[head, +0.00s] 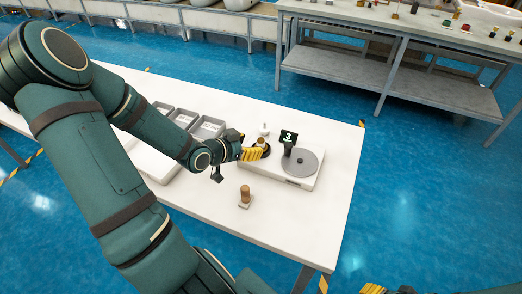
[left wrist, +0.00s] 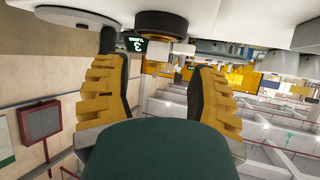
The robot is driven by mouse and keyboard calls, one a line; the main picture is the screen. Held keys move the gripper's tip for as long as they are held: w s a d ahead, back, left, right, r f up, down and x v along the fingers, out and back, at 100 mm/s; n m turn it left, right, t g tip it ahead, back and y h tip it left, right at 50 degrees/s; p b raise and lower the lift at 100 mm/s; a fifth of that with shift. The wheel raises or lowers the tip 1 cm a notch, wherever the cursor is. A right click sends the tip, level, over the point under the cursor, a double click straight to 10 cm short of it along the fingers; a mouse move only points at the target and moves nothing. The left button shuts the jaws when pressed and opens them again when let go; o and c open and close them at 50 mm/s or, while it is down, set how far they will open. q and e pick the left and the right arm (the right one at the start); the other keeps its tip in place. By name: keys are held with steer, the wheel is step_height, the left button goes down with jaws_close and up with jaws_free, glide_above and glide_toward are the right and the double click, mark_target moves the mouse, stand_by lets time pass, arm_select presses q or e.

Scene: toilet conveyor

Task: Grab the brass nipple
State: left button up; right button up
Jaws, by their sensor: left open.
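A small brass-coloured piece, which looks like the brass nipple (head: 261,141), stands by a dark round disc (head: 266,152) on the white table. My left gripper (head: 254,153) is right beside it, its yellow fingers partly covering the disc. In the left wrist view, which is upside down, the left gripper (left wrist: 158,90) is open, with nothing clearly held between its fingers. A dark round part (left wrist: 165,24) and a brass-coloured piece (left wrist: 156,52) show beyond the gap; I cannot tell how far they are from the fingertips. Part of my right gripper (head: 385,289) shows at the bottom edge.
A white scale (head: 308,180) with a grey round plate (head: 300,162) and a display reading 3 (head: 289,136) stands right of the left gripper. A brown-handled piece (head: 245,192) stands nearer. Grey trays (head: 208,127) lie left, partly behind my arm. The table's front right is clear.

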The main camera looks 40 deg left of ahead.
mark_target(260, 143)
arm_select(q)
steer(key=b+x, duration=0.2)
steer(key=x, duration=0.3)
steer(key=shift+d+r+b, duration=0.15)
steer(key=shift+r+b, duration=0.05)
steer(key=shift+b, duration=0.1)
steer(key=shift+w+f, duration=0.1)
steer(key=shift+w, duration=0.25)
steer(key=shift+s, duration=0.1)
jaws_close()
